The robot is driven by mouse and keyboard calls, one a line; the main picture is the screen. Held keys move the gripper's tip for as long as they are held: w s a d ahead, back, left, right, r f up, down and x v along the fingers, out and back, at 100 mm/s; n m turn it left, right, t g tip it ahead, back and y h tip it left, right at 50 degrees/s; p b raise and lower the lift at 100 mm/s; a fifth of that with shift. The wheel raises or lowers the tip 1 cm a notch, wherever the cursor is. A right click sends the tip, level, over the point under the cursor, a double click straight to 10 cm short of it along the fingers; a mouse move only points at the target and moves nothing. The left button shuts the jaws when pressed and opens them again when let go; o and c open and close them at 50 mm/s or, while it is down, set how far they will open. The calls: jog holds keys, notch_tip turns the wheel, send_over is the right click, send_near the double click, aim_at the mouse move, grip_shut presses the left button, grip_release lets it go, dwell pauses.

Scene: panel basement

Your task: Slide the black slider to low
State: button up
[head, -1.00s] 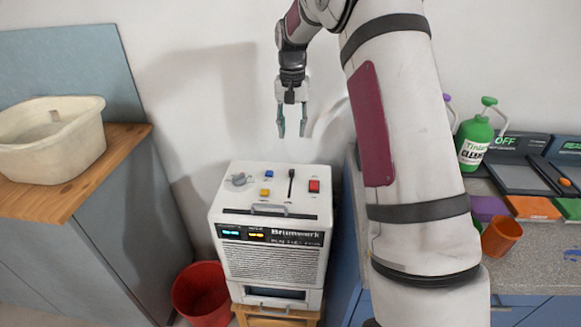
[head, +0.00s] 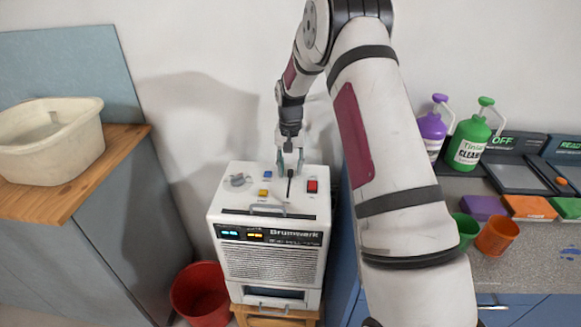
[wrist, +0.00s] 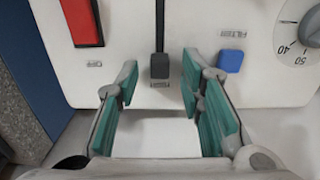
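The black slider (wrist: 159,66) shows in the wrist view as a dark knob at one end of a straight dark slot. In the head view the slot (head: 289,188) runs front to back on top of the white Brumwerk machine (head: 270,262), and the knob is at its far end, largely hidden by my gripper. My gripper (head: 290,168) is open and points down over that end. In the wrist view my gripper's green-padded fingers (wrist: 158,82) lie to either side of the knob, with gaps. I cannot tell whether the tips are level with it. The slider's labels are too small to read.
A red switch (head: 313,186) is right of the slot; a blue button (head: 268,174), a yellow button (head: 264,193) and a grey dial (head: 238,180) are left. A handle (head: 268,209) is at the front. A wall stands behind; a counter with bottles (head: 468,142) is at right.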

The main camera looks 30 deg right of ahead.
aim_at(288, 195)
jog(key=shift+f, duration=0.15)
grip_shut()
jog(key=s+a+p, duration=0.1)
jog(key=s, duration=0.1)
jog(key=s+a+p, duration=0.1)
jog(key=s+a, duration=0.1)
jog(key=s+a+p, duration=0.1)
jog(key=s+p, duration=0.1)
jog(key=shift+s+a, duration=0.25)
jog(key=shift+s, duration=0.15)
jog(key=shift+s+a, duration=0.25)
jog(key=shift+s, duration=0.1)
grip_release()
notch_tip(288, 195, up, 12)
